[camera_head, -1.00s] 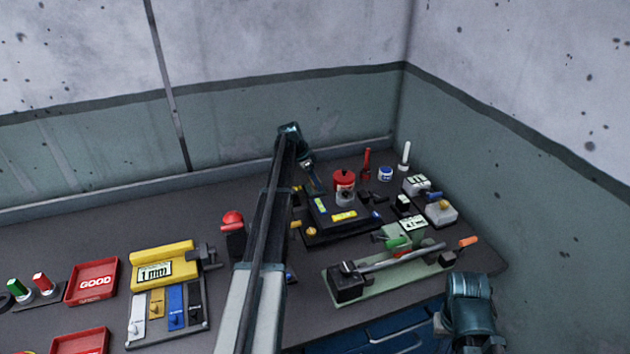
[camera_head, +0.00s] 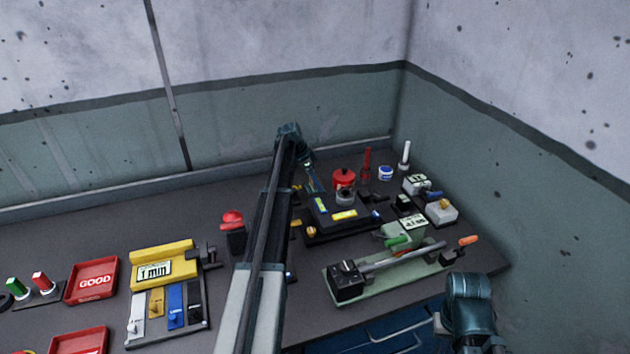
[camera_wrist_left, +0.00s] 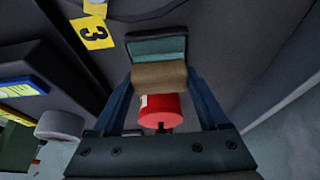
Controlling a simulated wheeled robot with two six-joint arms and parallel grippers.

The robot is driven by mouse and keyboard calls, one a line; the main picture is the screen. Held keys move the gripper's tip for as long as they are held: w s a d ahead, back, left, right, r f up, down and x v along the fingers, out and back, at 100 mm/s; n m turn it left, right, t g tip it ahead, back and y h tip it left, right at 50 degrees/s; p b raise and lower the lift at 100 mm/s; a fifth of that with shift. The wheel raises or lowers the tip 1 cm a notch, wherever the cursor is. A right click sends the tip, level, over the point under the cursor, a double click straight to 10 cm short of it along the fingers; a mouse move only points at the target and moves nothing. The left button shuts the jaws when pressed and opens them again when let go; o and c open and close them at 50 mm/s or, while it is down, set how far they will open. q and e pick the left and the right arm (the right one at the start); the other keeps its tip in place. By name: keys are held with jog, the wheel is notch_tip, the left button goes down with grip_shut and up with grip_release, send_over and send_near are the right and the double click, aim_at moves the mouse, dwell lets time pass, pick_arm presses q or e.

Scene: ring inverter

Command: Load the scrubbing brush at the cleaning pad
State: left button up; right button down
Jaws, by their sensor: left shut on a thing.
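My left gripper (camera_head: 313,183) reaches down over the back right of the bench, just left of a red-lidded jar (camera_head: 344,186). In the left wrist view its two blue fingers (camera_wrist_left: 159,78) are shut on the scrubbing brush, a block with a teal back and tan bristles (camera_wrist_left: 158,76). A red cylinder with a black knob, probably the jar (camera_wrist_left: 160,110), shows between the fingers. I cannot tell whether the brush touches anything. The cleaning pad cannot be picked out for sure. My right arm shows at the lower right; its fingers are out of view.
A green fixture (camera_head: 385,272) with a long rod stands in front. Several bottles and small boxes crowd the back right. A yellow "3" label (camera_wrist_left: 92,34) lies near the brush.

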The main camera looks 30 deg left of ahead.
pick_arm(q)
jog(key=shift+r, duration=0.1)
dwell(0.4)
notch_tip(320, 180, up, 7)
jog(key=p, duration=0.7)
